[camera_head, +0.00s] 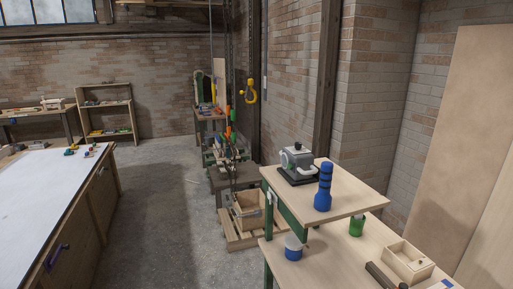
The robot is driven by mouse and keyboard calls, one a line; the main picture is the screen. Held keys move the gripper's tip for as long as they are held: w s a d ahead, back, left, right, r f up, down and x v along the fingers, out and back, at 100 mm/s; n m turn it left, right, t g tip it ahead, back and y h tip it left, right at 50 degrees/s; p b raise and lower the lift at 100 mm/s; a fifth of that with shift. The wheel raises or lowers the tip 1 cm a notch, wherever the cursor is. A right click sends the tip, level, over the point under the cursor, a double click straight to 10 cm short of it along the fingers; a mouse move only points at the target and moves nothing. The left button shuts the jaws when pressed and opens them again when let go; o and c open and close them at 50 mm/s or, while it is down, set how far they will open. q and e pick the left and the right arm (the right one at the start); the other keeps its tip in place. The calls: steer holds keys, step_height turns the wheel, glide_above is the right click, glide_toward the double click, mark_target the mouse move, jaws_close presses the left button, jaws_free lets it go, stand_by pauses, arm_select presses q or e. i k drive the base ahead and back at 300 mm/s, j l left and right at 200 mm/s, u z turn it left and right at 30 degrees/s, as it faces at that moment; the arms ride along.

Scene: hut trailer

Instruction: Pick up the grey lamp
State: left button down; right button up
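A grey, boxy object (297,157) with a round front and a dark top knob sits on a dark flat base on the raised wooden shelf (350,199) of the workbench at the right. It may be the grey lamp, but I cannot tell for sure at this size. A blue flashlight-shaped object (323,190) stands upright on the same shelf, just right of and nearer than the grey object. Neither of my grippers is in view.
The lower bench top holds a blue-and-white round container (293,248), a green container (356,224) and an open wooden box (408,262). A long white-topped table (45,195) stands at the left. Grey floor (165,215) is clear between them. A wooden crate (248,212) stands behind the bench.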

mark_target(302, 159)
steer(key=i+j, duration=0.9)
steer(key=i, duration=0.2)
steer(key=i+j+z, duration=0.1)
steer(key=z, duration=0.35)
steer(key=i+j+z, duration=0.15)
steer(key=z, duration=0.3)
steer(key=j+z, duration=0.25)
steer(key=z, duration=0.2)
steer(key=i+j+z, duration=0.1)
steer(key=j+z, duration=0.15)
steer(key=z, duration=0.2)
